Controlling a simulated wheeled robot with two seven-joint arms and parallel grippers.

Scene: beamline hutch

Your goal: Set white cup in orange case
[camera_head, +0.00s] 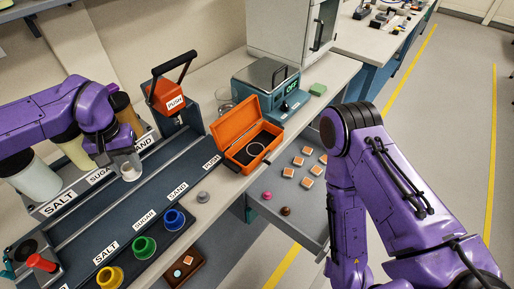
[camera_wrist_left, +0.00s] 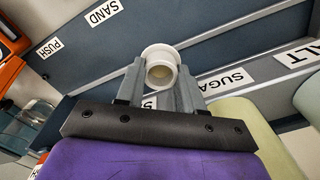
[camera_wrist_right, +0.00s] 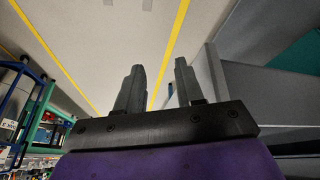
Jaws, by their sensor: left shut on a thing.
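The white cup (camera_wrist_left: 160,68) is between the fingers of my left gripper (camera_wrist_left: 158,88), which is shut on it. In the head view the cup (camera_head: 130,172) is held over the dark tray by my left gripper (camera_head: 122,158), near the SAND and SUGAR labels. The orange case (camera_head: 237,150) stands open on the bench to the right, with its lid raised and a pale ring shape in its dark inside.
An orange PUSH dispenser (camera_head: 168,95) stands behind the tray. A teal scale (camera_head: 270,88) stands beyond the case. An open drawer (camera_head: 290,205) holds several small blocks.

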